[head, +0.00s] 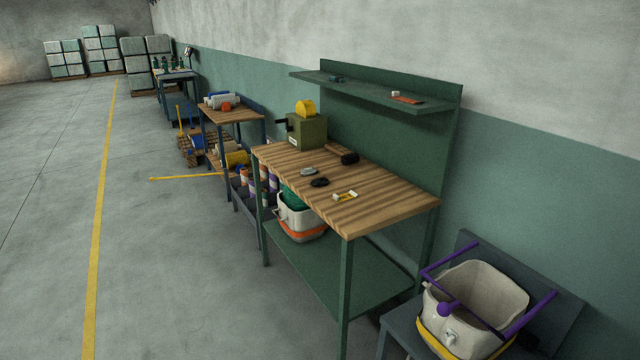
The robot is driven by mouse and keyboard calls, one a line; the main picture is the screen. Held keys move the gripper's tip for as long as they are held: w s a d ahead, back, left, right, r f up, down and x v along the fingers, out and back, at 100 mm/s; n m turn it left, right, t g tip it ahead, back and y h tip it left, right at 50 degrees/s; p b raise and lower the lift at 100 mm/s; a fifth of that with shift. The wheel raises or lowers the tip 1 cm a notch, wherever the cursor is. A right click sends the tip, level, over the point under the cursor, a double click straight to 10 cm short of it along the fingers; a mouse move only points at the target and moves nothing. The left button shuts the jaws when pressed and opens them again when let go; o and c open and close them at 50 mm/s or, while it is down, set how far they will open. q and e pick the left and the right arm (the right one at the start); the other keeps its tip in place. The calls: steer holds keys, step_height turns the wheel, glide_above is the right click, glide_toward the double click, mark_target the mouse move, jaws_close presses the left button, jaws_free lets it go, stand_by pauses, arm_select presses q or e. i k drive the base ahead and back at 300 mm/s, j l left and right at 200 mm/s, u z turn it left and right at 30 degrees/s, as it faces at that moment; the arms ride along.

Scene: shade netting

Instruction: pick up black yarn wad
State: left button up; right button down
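A small, irregular black lump (319,182), which looks like the black yarn wad, lies on the wooden top of the green workbench (385,193). A second dark object (349,158), thicker and rounder, lies farther back near the bench's back panel. Both are small in the view, so their material cannot be made out. A grey flat piece (309,171) lies just left of the black lump, and a yellow and white item (345,196) lies to its right. Neither of my grippers shows in the head view.
An olive box with a yellow roll (306,130) stands at the bench's far end. A shelf (375,90) overhangs the bench's back. A pale bucket (475,300) with purple bars stands at lower right. The floor (180,270) left of the bench is clear.

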mark_target(319, 181)
steer(key=i+j+z, duration=0.2)
steer(key=i, duration=0.25)
steer(key=i+z, duration=0.2)
steer(key=i, duration=0.25)
steer(key=i+j+z, duration=0.15)
steer(key=i+j, duration=0.15)
steer(key=i, duration=0.15)
